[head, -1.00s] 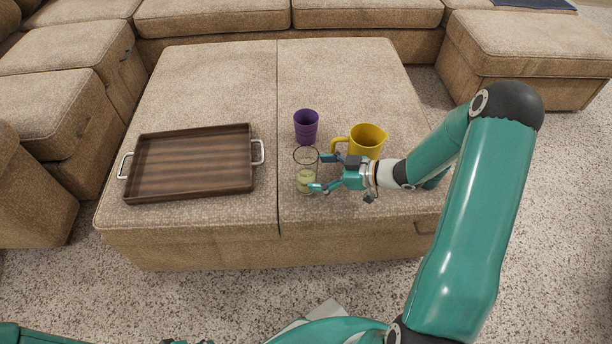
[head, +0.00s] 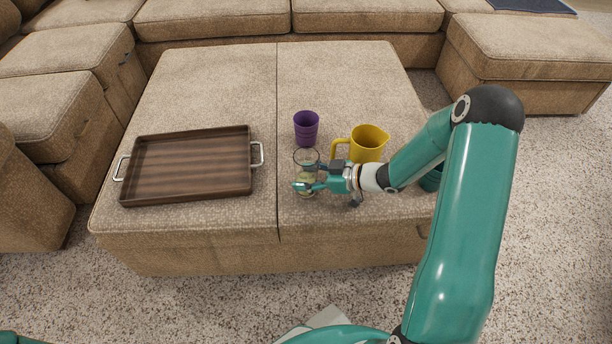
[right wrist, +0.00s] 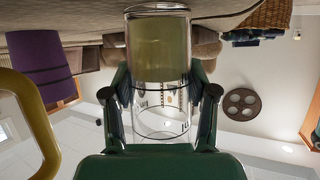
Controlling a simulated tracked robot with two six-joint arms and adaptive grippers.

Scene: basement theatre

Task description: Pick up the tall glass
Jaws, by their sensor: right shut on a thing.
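The tall glass (head: 307,158) is clear with a pale green filling low down. It stands upright on the ottoman, right of the tray. My right gripper (head: 310,180) comes in from the right, with its fingers shut around the glass. In the right wrist view, which is upside down, the glass (right wrist: 160,50) fills the middle, between the two fingers (right wrist: 160,95) pressed against its sides. I cannot make out a gap under the glass. My left gripper is not in view.
A purple cup (head: 306,130) stands behind the glass, and a yellow pitcher (head: 368,144) stands close behind my right gripper. A wooden tray (head: 190,165) with metal handles lies at left. A teal thing (head: 431,180) is mostly hidden by my arm. The ottoman's back is clear.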

